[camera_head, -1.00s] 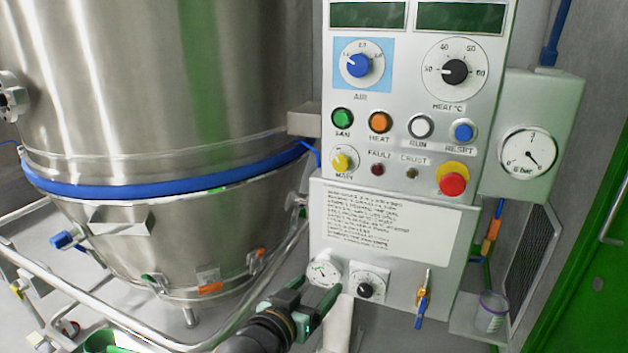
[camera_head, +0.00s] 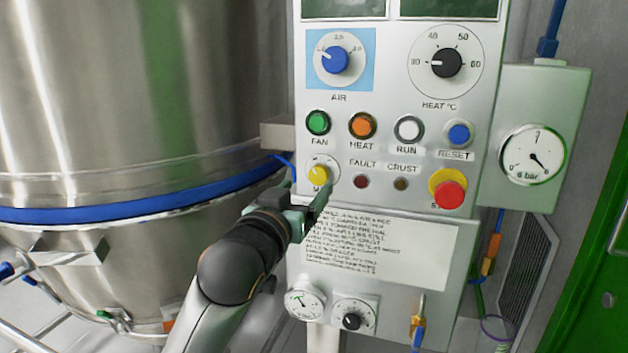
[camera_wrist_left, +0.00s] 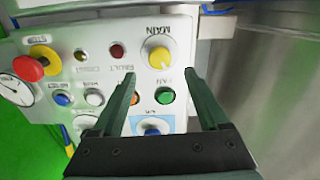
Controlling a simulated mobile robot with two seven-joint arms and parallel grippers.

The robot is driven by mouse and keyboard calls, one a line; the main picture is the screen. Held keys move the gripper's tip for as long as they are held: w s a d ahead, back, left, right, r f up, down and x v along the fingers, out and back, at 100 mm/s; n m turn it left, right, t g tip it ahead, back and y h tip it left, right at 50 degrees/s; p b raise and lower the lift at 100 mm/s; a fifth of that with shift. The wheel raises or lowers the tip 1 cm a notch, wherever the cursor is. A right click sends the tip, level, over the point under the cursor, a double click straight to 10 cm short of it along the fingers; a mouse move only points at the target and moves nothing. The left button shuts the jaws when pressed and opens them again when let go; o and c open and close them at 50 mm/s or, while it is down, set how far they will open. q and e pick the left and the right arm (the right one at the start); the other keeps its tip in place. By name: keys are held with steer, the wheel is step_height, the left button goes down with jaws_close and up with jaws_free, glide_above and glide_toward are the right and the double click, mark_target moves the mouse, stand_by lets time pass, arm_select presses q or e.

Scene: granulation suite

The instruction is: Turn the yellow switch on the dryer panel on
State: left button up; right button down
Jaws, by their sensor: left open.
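The yellow switch (camera_head: 319,176) is a round knob on a pale dial, labelled MAIN in the left wrist view, at the lower left of the dryer panel (camera_head: 385,215). It also shows in the left wrist view (camera_wrist_left: 159,55), upside down, beyond and between the fingertips. My left gripper (camera_head: 307,192) is open, just below and in front of the switch, with one finger on each side. The fingers (camera_wrist_left: 160,78) hold nothing, and a gap to the knob seems to remain. The gripper hides part of the dial's label. My right gripper is not in view.
The green FAN button (camera_head: 318,123) sits just above the switch, with the orange HEAT button (camera_head: 362,125) beside it. A red stop button (camera_head: 449,194) is farther right. The steel vessel (camera_head: 130,100) with its blue band stands close on the left.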

mark_target(317, 176)
arm_select(q)
steer(key=shift+x, duration=3)
jaws_close()
